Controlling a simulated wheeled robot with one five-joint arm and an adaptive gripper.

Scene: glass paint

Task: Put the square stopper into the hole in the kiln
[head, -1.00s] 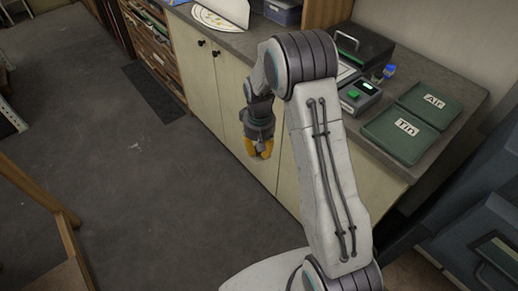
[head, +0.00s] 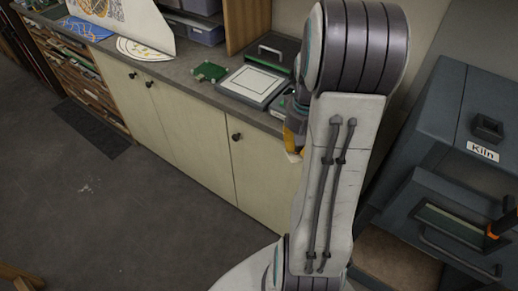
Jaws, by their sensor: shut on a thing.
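The kiln (head: 425,125) is a dark blue-grey box at the right, with a "Kiln" label. On its top is a small dark square fitting (head: 487,128) with a recess, which looks like the hole. My gripper (head: 293,146), with orange fingers, is left of my arm and partly hidden behind it. It is shut on a small pale thing (head: 293,157), taken to be the square stopper; only a bit shows below the fingertips. The gripper is well left of the kiln, in front of the counter, apart from the hole.
The counter (head: 190,68) runs along the back with a white-topped panel (head: 253,86), a green board (head: 210,70) and a dark case with a handle (head: 275,52). The kiln's front has a slot and a handle bar (head: 460,253). Open floor lies at the left.

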